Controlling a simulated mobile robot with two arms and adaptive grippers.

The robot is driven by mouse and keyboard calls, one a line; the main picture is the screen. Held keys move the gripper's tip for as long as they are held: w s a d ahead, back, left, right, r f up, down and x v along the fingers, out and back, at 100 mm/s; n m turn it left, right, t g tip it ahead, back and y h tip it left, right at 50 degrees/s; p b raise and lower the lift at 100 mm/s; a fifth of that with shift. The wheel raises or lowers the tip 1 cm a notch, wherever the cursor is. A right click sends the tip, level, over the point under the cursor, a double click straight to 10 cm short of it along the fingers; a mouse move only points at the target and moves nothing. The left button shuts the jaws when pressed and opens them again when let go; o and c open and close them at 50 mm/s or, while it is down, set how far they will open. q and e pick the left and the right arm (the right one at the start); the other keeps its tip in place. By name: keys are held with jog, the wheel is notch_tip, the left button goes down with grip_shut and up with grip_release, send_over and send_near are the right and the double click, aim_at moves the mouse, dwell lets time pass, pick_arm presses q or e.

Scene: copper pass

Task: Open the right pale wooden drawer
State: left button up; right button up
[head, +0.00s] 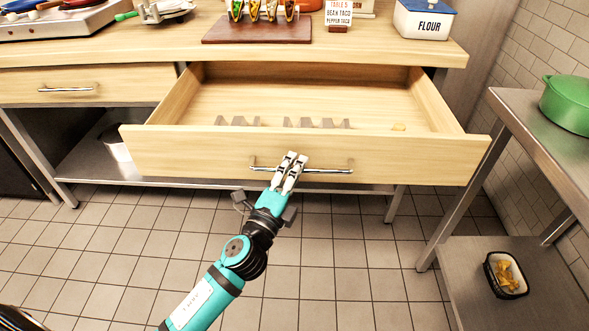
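The right pale wooden drawer (200,152) is pulled well out from under the wooden counter, and its inside shows. The metal bar handle (330,170) runs across the drawer's front. My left gripper (290,160) is at the handle's left-centre part, its two pale fingers close together over the bar. Whether the fingers grip the bar is hard to see. My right gripper is not in view.
The left drawer (95,85) is shut. A steel side table (515,130) with a green pot (567,104) and a lower black tray (506,275) stands at right. A taco board (257,30) and flour box (424,20) stand on the counter. The tiled floor in front is clear.

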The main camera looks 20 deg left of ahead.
pick_arm(q)
jog(key=shift+s, duration=0.15)
jog(key=v, duration=1.1)
jog(key=shift+s, duration=0.35)
jog(key=shift+a+f, duration=0.1)
jog(key=shift+f, duration=0.05)
